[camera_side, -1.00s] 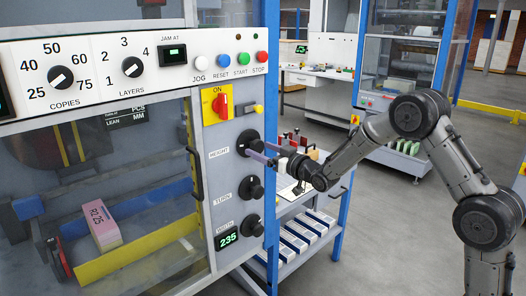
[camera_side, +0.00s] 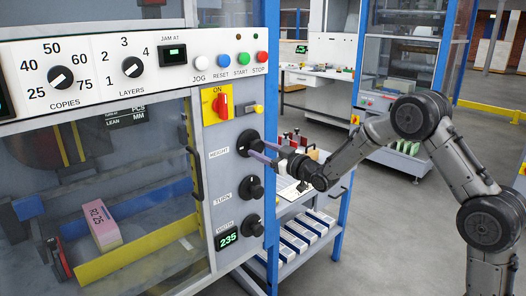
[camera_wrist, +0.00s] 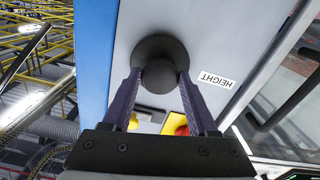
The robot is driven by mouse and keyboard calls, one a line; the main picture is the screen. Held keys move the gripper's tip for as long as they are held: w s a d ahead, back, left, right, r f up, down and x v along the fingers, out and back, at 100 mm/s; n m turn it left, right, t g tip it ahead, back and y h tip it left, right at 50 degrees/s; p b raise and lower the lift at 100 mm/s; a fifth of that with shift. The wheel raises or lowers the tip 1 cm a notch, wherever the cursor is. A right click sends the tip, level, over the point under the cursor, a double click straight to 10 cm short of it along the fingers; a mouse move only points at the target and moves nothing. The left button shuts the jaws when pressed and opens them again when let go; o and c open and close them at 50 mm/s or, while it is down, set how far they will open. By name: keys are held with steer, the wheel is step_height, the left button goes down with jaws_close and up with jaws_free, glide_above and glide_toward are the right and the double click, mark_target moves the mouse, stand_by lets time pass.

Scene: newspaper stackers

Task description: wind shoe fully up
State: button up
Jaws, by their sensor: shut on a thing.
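The black HEIGHT knob (camera_side: 246,142) sits on the grey side panel, uppermost of the knobs in a column. In the wrist view the round HEIGHT knob (camera_wrist: 161,52) is between my two purple fingers, its label beside it upside down. My gripper (camera_side: 258,149) is shut on this knob; the wrist view shows the gripper (camera_wrist: 159,78) with a finger against each side. I cannot make out the shoe for certain behind the glass, nor its height. A pink-and-white bundle (camera_side: 104,228) lies inside the machine between blue and yellow rails.
Below are the TURN knob (camera_side: 251,188) and the WIDTH knob (camera_side: 252,226), beside a display reading 235 (camera_side: 228,239). Above is a red switch (camera_side: 220,105) on a yellow plate. A black door handle (camera_side: 195,173) stands left. A cart (camera_side: 290,215) with bundles is behind my gripper.

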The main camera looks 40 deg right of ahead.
steer(key=n, duration=0.4)
steer(key=shift+d+n, duration=0.1)
steer(key=shift+n, duration=0.2)
steer(key=n, duration=0.9)
steer(key=shift+r+n, duration=0.1)
steer(key=shift+n, duration=1.7)
steer(key=o, duration=1.4)
steer(key=shift+s, duration=0.1)
steer(key=s, duration=1.3)
steer(key=shift+s, duration=0.35)
